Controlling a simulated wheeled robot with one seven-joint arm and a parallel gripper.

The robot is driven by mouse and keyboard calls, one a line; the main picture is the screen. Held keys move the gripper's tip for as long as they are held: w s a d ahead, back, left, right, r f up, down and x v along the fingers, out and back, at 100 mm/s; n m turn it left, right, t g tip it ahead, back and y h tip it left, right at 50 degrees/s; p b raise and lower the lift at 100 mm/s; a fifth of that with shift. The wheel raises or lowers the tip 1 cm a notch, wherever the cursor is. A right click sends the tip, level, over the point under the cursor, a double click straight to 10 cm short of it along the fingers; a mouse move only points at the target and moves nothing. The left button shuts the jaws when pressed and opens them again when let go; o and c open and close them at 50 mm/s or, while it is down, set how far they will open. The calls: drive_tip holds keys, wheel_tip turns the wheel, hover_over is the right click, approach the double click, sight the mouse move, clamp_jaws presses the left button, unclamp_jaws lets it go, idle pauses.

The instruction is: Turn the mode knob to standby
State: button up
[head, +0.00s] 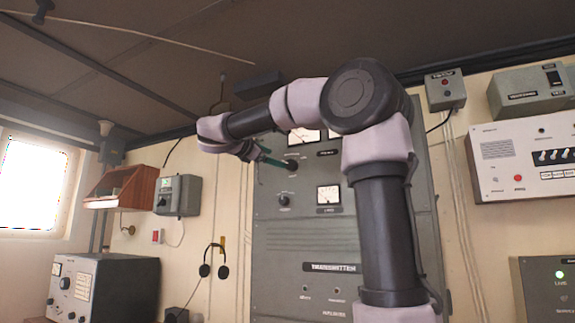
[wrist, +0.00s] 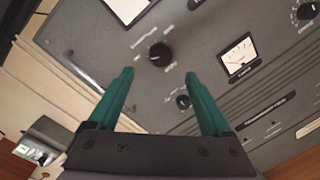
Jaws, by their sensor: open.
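A black knob (head: 291,164) with small marks around it sits on the tall grey cabinet (head: 268,230). In the wrist view this knob (wrist: 160,54) lies just beyond my fingertips, roughly centred between them. The marks are too small to read, so I cannot tell its setting or confirm it is the mode knob. My gripper (wrist: 158,75), with green fingers, is open and empty; it also shows in the head view (head: 270,160), beside the knob. I see no contact. A smaller knob (wrist: 183,102) shows between the fingers, lower on the panel.
A dial meter (head: 328,195) is on the cabinet, right of the smaller knob. Another meter (head: 305,137) is above, partly behind my arm. A grey wall box (head: 178,195) and headphones (head: 214,262) hang to the left. A white panel (head: 525,158) is at the right.

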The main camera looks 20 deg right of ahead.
sight(290, 165)
drive_tip(key=x, duration=0.9)
clamp_jaws()
drive_tip(key=shift+m, duration=0.3)
drive_tip(key=m, duration=0.3)
drive_tip(key=shift+s+m+y, duration=0.1)
drive_tip(key=shift+m+y, duration=0.4)
drive_tip(key=shift+m, duration=1.4)
drive_tip(key=shift+f, duration=0.1)
